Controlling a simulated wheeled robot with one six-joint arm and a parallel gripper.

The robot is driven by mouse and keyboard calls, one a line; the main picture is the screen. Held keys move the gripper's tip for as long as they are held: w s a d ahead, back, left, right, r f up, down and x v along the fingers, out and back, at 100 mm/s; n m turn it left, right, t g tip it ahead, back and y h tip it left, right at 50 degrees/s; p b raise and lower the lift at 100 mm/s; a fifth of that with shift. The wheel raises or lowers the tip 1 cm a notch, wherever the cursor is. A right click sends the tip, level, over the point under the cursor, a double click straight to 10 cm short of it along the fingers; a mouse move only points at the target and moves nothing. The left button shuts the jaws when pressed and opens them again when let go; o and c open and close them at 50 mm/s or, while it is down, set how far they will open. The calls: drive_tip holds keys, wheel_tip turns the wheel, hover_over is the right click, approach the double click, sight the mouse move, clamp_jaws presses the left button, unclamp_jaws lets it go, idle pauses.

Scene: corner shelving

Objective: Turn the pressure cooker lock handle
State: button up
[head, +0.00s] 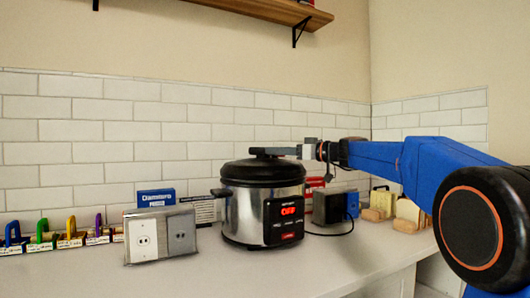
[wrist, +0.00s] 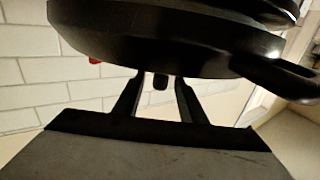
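The pressure cooker (head: 243,208) stands upright on the counter, with a steel body, a black lid and a red "OFF" display. The black lock handle (head: 272,151) lies across the top of the lid. My gripper (head: 300,151) is at the right end of this handle, just above lid height. In the wrist view, my gripper (wrist: 160,80) has its two fingers apart. A small black stub (wrist: 160,83) shows between the tips with gaps on both sides, probably the handle's end. The dark round lid (wrist: 170,40) fills the top of that view and hides the fingertips' far ends.
A steel outlet box (head: 160,235) stands left of the cooker, before a blue box (head: 156,198). Several coloured padlock-like items line the far left. A wooden shelf (head: 265,8) hangs above. The front counter is clear.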

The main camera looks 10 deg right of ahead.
sight(263, 151)
drive_tip(key=shift+x, duration=2.75)
clamp_jaws()
